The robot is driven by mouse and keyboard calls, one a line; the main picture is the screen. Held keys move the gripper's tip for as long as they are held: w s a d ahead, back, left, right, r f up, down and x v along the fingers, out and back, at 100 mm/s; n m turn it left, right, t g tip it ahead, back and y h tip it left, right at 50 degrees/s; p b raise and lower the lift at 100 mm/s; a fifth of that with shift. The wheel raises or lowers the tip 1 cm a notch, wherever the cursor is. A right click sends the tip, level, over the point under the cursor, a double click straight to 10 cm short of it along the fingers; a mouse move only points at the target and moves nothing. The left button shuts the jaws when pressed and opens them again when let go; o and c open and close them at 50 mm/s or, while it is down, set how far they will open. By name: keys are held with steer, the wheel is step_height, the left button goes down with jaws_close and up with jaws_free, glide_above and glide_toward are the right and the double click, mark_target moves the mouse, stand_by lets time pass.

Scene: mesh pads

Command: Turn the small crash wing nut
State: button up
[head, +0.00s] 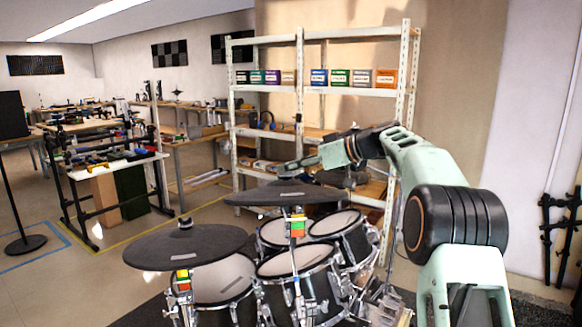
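A dark cymbal pad (262,195) sits on a stand at the middle of the drum kit. A larger dark cymbal pad (165,252) stands at the front left, with a small dark knob (185,223) at its top centre. I cannot tell which pad is the small crash. No wing nut can be made out clearly on the middle pad. My gripper (284,170) reaches in from the right, its tip pointing left just above the middle pad. Its fingers are too small to tell whether they are open or shut, or touching anything.
Several drum pads (294,260) on chrome mounts stand below the cymbals. A white shelf rack (300,90) with coloured boxes (340,78) stands behind my arm. A workbench (140,160) with tools is at the left. Floor is clear left of the kit.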

jaws_close()
steer(key=shift+s+f+m+t+h+b, duration=0.15)
steer(key=shift+m+t+h+b, duration=0.15)
steer(key=shift+b, duration=0.75)
